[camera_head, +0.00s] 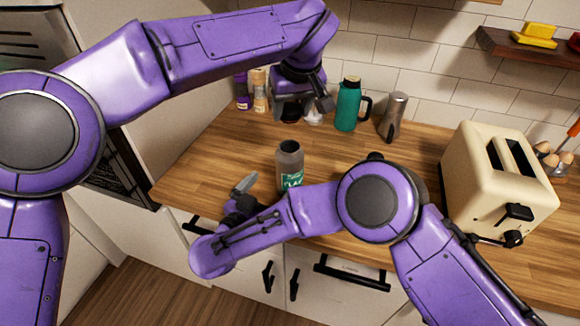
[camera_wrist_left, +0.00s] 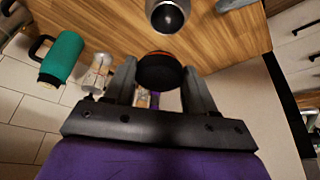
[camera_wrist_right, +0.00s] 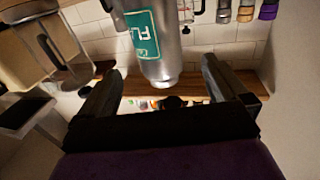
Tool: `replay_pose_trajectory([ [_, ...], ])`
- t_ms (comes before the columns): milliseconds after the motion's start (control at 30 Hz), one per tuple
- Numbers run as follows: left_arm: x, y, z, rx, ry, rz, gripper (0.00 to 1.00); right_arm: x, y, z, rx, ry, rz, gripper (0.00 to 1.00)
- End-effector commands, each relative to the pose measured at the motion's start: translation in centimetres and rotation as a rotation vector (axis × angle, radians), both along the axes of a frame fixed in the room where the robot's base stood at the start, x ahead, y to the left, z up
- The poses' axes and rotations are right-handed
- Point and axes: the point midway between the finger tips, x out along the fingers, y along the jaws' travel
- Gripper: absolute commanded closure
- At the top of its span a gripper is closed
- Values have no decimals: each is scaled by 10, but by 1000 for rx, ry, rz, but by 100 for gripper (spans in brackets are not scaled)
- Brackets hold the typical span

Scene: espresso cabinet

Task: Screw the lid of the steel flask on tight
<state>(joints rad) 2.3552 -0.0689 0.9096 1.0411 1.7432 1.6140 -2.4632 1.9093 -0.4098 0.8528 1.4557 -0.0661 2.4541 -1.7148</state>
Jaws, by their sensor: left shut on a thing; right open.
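The steel flask (camera_head: 289,168) stands upright on the wooden counter, with a green label on its side. Its dark round top (camera_wrist_left: 168,16) shows in the left wrist view. My left gripper (camera_head: 302,104) is shut on the black lid (camera_wrist_left: 160,72), which has an orange-red ring, and holds it apart from the flask, towards the back of the counter. In the head view the lid is mostly hidden by the gripper. My right gripper (camera_head: 250,188) is open and low at the counter's front edge, left of the flask. In the right wrist view the flask (camera_wrist_right: 165,68) shows beyond the parted fingers, not between them.
A green jug (camera_head: 347,106) and a steel shaker (camera_head: 393,117) stand at the back, right of my left gripper. Small jars (camera_head: 259,90) stand at the back left. A cream toaster (camera_head: 490,190) stands on the right.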

Motion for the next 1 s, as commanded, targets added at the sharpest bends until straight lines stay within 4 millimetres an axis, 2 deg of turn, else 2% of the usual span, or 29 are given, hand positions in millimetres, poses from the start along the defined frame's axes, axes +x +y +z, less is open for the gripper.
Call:
replay_pose_trajectory([
  [367, 0, 1, 0, 1, 0, 1, 78, 5, -2, 0, -3, -2, 1, 0],
  [800, 0, 0, 0, 1, -1, -1, 78, 75, -43, -1, 2, 1, -2, 0],
  [1000, 0, 0, 0, 1, -1, -1, 78, 98, -56, -1, 1, 2, 0, 0],
])
